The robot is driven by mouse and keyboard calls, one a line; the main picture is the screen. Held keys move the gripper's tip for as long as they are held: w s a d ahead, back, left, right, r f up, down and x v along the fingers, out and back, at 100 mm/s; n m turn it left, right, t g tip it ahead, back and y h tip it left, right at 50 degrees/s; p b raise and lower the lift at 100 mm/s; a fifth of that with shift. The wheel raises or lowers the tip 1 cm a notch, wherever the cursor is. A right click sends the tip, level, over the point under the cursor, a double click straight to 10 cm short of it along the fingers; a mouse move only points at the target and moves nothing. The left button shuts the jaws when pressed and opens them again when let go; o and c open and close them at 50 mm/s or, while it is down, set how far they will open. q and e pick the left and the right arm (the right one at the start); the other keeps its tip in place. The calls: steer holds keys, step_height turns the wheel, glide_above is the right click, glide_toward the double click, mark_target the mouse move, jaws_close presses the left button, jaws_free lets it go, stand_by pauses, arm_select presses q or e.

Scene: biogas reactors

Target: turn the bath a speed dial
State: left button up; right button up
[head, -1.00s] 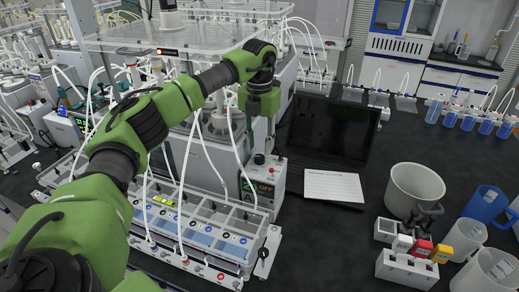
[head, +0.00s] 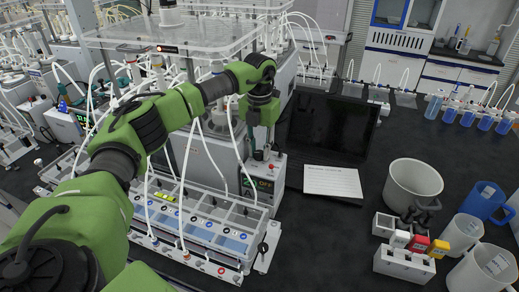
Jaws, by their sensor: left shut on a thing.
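The bath controller is a white box (head: 265,190) with a green "OFF" display, standing at the back right end of the long bath tray (head: 215,255). A small dark dial sits on top of the box (head: 258,155). My left gripper (head: 259,148) points down over the box top and is shut on the dial. Its fingertips are small here and partly hide the dial. A small red part shows beside them on the box top. My right gripper is not in view.
A dark laptop (head: 332,127) with a white sheet (head: 333,181) stands right of the controller. A grey pot (head: 413,184), a white rack (head: 404,263) and jugs are farther right.

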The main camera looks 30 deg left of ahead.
arm_select(q)
steer(key=m, duration=0.5)
steer(key=shift+r, duration=0.1)
steer(key=shift+w+m+b, duration=0.1)
steer(key=shift+m+b, duration=0.2)
steer(key=shift+m, duration=1)
steer(key=shift+r, duration=0.1)
steer(key=o, duration=0.8)
